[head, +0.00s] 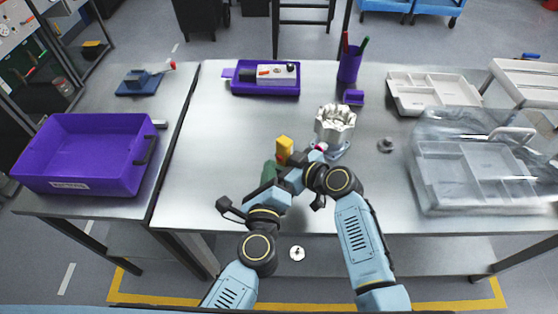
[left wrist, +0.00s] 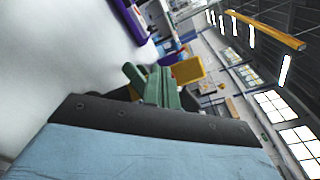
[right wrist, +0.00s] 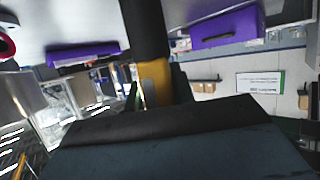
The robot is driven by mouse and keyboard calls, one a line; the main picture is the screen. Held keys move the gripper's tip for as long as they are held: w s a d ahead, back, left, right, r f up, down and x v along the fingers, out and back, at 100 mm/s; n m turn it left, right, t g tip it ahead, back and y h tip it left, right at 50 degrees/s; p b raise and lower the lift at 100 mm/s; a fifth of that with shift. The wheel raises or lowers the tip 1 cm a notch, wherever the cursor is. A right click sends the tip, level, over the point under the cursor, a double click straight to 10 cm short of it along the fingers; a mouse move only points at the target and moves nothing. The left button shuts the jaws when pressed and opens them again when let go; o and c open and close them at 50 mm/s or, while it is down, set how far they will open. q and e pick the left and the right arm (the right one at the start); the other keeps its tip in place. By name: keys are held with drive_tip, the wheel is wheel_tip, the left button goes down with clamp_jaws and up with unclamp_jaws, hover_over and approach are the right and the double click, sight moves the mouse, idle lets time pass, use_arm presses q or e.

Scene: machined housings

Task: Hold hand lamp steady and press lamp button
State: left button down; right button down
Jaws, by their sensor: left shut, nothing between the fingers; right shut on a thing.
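The hand lamp shows as a yellow block (head: 284,148) near the middle of the table in the head view. In the right wrist view it is a black cylinder with a yellow part (right wrist: 154,78), upright in the picture, between the fingers of my right gripper (right wrist: 160,92), which is shut on it. My left gripper (left wrist: 155,80) is shut and empty, its green fingers together. It also shows beside the lamp, to its left and nearer, in the head view (head: 268,170). A yellow part of the lamp (left wrist: 187,70) shows just beyond the left fingertips. I cannot make out the button or any contact.
A silver machined housing (head: 335,118) stands behind and right of my grippers. Behind are a purple tray (head: 264,91) and a purple pen cup (head: 349,68). Clear and grey bins (head: 440,200) fill the right. A purple crate (head: 85,170) is on the left table. The table's left middle is clear.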

use_arm(q)
drive_tip(key=s+a, duration=0.4)
drive_tip(key=shift+s, duration=0.35)
use_arm(e)
drive_tip(key=c, duration=1.1)
unclamp_jaws()
use_arm(q)
drive_tip(key=shift+d, duration=0.1)
use_arm(e)
drive_tip(key=v, duration=1.2)
